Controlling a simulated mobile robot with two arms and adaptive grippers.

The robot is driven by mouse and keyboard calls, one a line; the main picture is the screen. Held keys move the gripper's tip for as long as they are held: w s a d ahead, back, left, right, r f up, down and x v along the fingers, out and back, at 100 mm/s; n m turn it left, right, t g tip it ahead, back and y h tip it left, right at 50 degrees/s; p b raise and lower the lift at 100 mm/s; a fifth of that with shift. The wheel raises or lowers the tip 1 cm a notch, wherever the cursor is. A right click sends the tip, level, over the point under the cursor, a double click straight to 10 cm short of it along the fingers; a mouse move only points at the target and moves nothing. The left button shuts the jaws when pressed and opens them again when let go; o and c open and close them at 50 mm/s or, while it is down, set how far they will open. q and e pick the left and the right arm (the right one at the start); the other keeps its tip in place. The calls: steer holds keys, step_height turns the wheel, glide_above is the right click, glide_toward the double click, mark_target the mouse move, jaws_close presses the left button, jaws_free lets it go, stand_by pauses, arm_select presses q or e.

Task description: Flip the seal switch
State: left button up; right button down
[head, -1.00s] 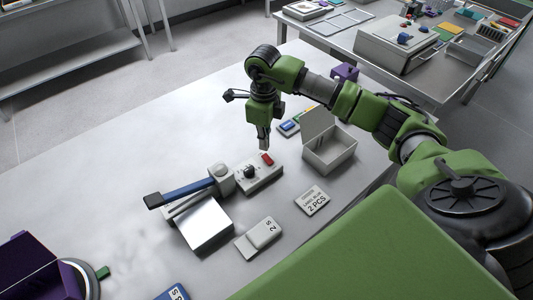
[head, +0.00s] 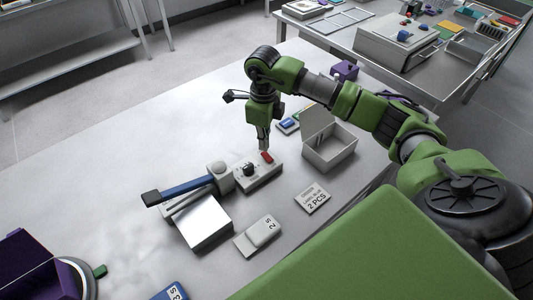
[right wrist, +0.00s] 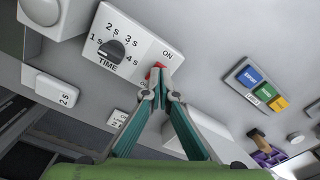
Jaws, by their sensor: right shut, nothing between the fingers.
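The seal switch is a small red rocker (head: 267,157) on the grey control box (head: 254,177) of the sealer. The box also has a black time dial (head: 249,170). In the right wrist view the red switch (right wrist: 157,72) sits by the "ON" mark, partly hidden by my fingertips; which way it is tipped is unclear. My right gripper (head: 263,148) points down at the switch, shut and empty. Its fingertips (right wrist: 160,95) are at or very near the switch; contact cannot be told. My left gripper is not in view.
The sealer's blue arm (head: 188,189) and silver plate (head: 206,222) are left of the box. An open grey box (head: 330,153), a "2 PCS" card (head: 312,199) and a "2 s" tile (head: 259,235) lie nearby. A purple bin (head: 35,272) stands front left.

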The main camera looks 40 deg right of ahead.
mark_target(264, 153)
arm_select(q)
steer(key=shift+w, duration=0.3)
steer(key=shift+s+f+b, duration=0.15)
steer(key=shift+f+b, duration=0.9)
arm_select(e)
steer(key=shift+s+f, duration=0.1)
steer(key=shift+f, duration=1.2)
steer(key=shift+r+p, duration=0.6)
steer(key=shift+r, duration=0.2)
steer(key=shift+r+p, duration=1.55)
steer(key=shift+r, duration=1.15)
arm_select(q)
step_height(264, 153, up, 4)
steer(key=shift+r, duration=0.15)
arm_select(e)
steer(key=shift+f, duration=0.1)
